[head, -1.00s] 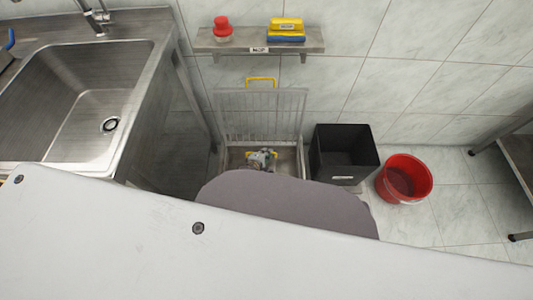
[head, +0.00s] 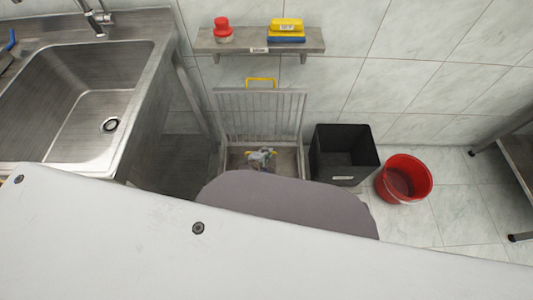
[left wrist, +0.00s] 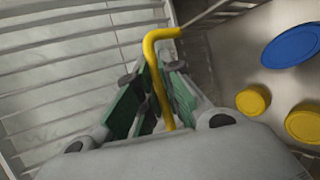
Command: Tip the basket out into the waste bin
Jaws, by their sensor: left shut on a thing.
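My left gripper (head: 262,155) is down in the metal floor pit in the head view, and my own body hides the near part. In the left wrist view, its green-padded fingers (left wrist: 150,95) are shut on a bent yellow handle (left wrist: 164,38). I take this for the basket's handle; yellow bits show beside the gripper in the head view. The basket's body is not clear. A blue disc (left wrist: 292,46) and yellow discs (left wrist: 253,100) lie on a grey surface; I cannot tell whether it is basket or pit. The black waste bin (head: 344,173) stands upright right of the pit. My right gripper is not in view.
A barred grate (head: 245,115) with a yellow handle (head: 261,80) stands raised behind the pit. A red bucket (head: 404,180) stands right of the bin. A shelf (head: 260,42) hangs above the grate. A steel sink (head: 75,105) is at left.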

